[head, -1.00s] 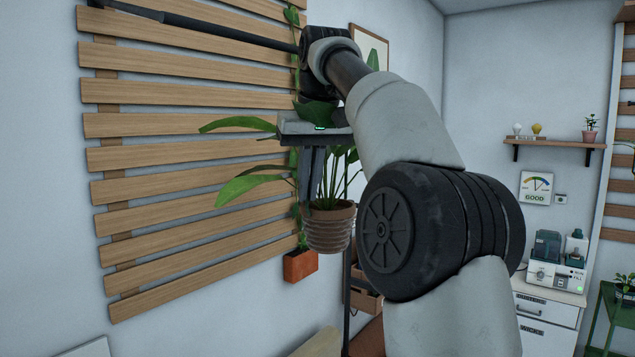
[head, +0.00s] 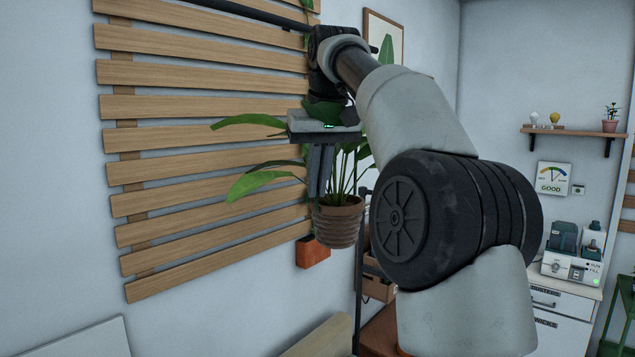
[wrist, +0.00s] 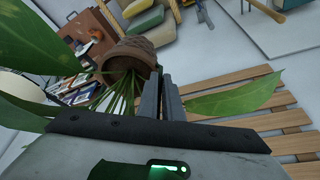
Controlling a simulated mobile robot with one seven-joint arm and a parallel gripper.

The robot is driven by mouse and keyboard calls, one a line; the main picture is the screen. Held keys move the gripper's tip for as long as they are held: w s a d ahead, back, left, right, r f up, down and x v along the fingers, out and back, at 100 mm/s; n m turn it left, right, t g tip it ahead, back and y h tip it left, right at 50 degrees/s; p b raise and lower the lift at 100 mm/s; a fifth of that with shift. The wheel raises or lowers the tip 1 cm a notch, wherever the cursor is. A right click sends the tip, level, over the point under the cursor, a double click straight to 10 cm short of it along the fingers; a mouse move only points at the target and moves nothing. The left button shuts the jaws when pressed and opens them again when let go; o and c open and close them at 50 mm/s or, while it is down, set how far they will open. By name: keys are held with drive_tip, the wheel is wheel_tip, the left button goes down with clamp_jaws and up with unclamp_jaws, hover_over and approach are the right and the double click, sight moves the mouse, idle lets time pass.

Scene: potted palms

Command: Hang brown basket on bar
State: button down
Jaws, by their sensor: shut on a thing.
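The brown basket (head: 338,222) is a ribbed, round pot holding a leafy green palm. It hangs in the air in front of the slatted wall panel and also shows in the wrist view (wrist: 130,58). My gripper (head: 318,190) points down at the basket's left rim, its fingers close together and shut on the basket. In the wrist view the fingers (wrist: 162,95) meet the rim; the exact grip point is hard to see. A dark bar (head: 245,12) runs across the top of the slats, above and left of the basket. Leaves partly cover my gripper.
The wooden slats (head: 200,140) stand close behind and left of the basket. A small orange pot (head: 312,252) hangs on the wall just below it. A dark upright post (head: 358,270) and wooden crates (head: 378,288) stand below right. A white cabinet (head: 560,300) is farther right.

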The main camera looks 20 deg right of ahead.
drive_tip(key=c, duration=1.8)
unclamp_jaws()
drive_tip(key=shift+c, duration=0.2)
drive_tip(key=p+v, duration=0.2)
drive_tip(key=v, duration=0.5)
drive_tip(key=s+a+f, duration=0.1)
drive_tip(key=s+a, duration=0.4)
drive_tip(key=s+f+t, duration=0.1)
drive_tip(key=s+f, duration=2.2)
drive_tip(key=f, duration=0.3)
drive_tip(key=shift+a+f, duration=0.15)
drive_tip(key=shift+a, duration=0.05)
drive_tip(key=shift+s, duration=0.1)
